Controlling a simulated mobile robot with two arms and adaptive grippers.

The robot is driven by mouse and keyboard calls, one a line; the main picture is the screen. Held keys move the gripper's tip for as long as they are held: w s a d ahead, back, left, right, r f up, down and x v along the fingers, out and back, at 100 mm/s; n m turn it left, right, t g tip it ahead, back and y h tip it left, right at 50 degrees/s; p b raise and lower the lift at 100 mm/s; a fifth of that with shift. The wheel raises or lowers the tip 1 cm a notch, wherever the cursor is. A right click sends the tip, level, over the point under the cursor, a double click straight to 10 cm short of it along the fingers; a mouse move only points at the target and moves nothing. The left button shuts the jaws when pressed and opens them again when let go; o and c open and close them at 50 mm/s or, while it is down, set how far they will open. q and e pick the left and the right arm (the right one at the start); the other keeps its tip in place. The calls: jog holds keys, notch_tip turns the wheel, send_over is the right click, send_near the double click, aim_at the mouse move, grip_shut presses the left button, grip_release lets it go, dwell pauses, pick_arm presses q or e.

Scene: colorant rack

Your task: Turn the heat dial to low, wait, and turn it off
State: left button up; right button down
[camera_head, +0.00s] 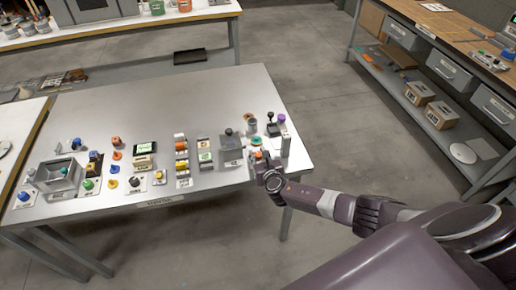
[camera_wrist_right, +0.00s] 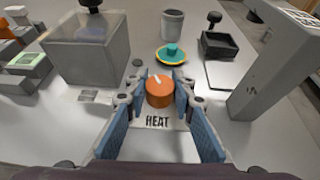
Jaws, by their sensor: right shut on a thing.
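The heat dial (camera_wrist_right: 160,92) is a round orange knob with a white mark on its top. The mark points away from me and slightly left in the right wrist view. A plate labelled HEAT (camera_wrist_right: 157,122) lies in front of it. My right gripper (camera_wrist_right: 160,98) is shut on the dial, with one blue-padded finger on each side. In the head view my right gripper (camera_head: 262,168) is at the table's right front edge, and it mostly hides the dial. No low or off marking is readable. My left gripper is not in view.
A grey box (camera_wrist_right: 88,45) stands left of the dial and a tall grey post (camera_wrist_right: 272,68) stands right. Behind are a grey cup (camera_wrist_right: 172,24), a teal knob on a yellow disc (camera_wrist_right: 172,52) and a black joystick (camera_wrist_right: 214,38). The grey table (camera_head: 200,90) has clear room at the back.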

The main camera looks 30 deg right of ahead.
jog(key=shift+a+m+h, duration=0.15)
jog(key=shift+m+h, duration=0.35)
jog(key=shift+h, duration=0.2)
jog(key=shift+m+g+h, duration=0.5)
jog(key=shift+m+h, duration=0.3)
pick_arm(q)
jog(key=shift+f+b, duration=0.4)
jog(key=shift+b, duration=0.35)
pick_arm(e)
jog(key=shift+m+g+h, duration=0.7)
jog(key=shift+m+h, duration=0.5)
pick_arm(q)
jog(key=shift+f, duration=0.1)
pick_arm(e)
jog(key=shift+d+m+h, duration=0.2)
jog(key=shift+m+h, duration=0.1)
jog(key=shift+h, duration=0.1)
jog(key=c, duration=1.6)
grip_release()
jog(key=shift+s+a+r, duration=0.25)
jog(key=shift+s+a, duration=0.2)
jog(key=v, duration=1)
jog(key=shift+s+r, duration=0.15)
jog(key=shift+r, duration=0.2)
